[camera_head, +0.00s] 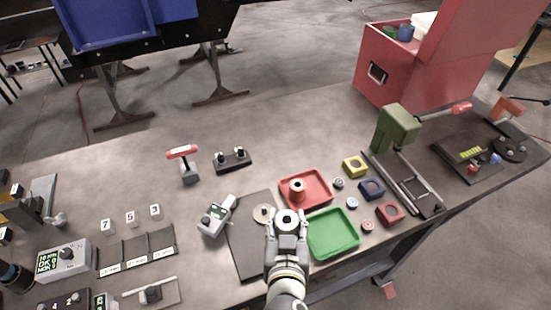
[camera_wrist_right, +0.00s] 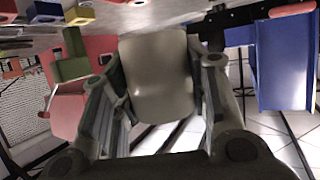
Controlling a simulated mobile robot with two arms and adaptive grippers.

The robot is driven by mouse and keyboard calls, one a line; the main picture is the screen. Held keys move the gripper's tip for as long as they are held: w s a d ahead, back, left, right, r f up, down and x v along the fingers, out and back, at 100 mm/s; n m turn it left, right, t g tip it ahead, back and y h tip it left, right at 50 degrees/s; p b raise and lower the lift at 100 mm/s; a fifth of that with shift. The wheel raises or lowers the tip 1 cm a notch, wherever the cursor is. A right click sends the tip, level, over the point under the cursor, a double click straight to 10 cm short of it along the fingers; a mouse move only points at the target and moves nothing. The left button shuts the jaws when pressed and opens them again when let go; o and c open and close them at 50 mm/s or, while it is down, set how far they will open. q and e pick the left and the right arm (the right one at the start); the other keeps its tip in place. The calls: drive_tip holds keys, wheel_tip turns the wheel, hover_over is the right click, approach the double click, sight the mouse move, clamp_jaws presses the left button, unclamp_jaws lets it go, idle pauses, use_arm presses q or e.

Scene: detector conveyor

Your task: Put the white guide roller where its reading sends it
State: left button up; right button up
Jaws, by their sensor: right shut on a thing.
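The white guide roller (camera_head: 287,217) stands upright between the fingers of my right gripper (camera_head: 287,226), with its dark centre hole facing up. In the right wrist view the pale roller (camera_wrist_right: 157,78) fills the space between both fingers. My right gripper is shut on it, over the dark mat (camera_head: 245,260) and close to the green tray (camera_head: 333,234). A grey handheld meter (camera_head: 216,216) lies at the mat's left edge; its reading is too small to tell. The red tray (camera_head: 320,197) holds a brownish roller (camera_head: 296,187). My left gripper is not seen.
A metal disc (camera_head: 263,213) sits on the mat just left of the gripper. Coloured blocks (camera_head: 371,189) and small rollers lie right of the trays, before a green press (camera_head: 395,128). Number cards (camera_head: 130,218) and dark labelled slots (camera_head: 135,248) are left.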

drive_tip(key=w+d+m+h+b, duration=0.1)
drive_tip(key=w+d+b, duration=0.6)
drive_tip(key=w+d, duration=0.15)
drive_tip(key=w+d+r+n+y+b, duration=0.2)
drive_tip(key=w+d+r+b, duration=0.1)
drive_tip(key=d+r+b, duration=0.4)
drive_tip(key=shift+m+h, duration=0.5)
drive_tip(key=s+a+f+p, duration=0.2)
drive_tip(key=s+a+p, duration=0.2)
drive_tip(key=a, duration=0.1)
drive_tip(key=s+a+f+p, duration=0.2)
drive_tip(key=s+a+p, duration=0.2)
drive_tip(key=a+p, duration=0.1)
drive_tip(key=s+a+f+p, duration=0.2)
drive_tip(key=s+a+p, duration=0.1)
drive_tip(key=a+p, duration=0.2)
drive_tip(key=shift+s+a+f, duration=0.25)
drive_tip(key=shift+s+f, duration=0.15)
drive_tip(key=shift+w, duration=0.1)
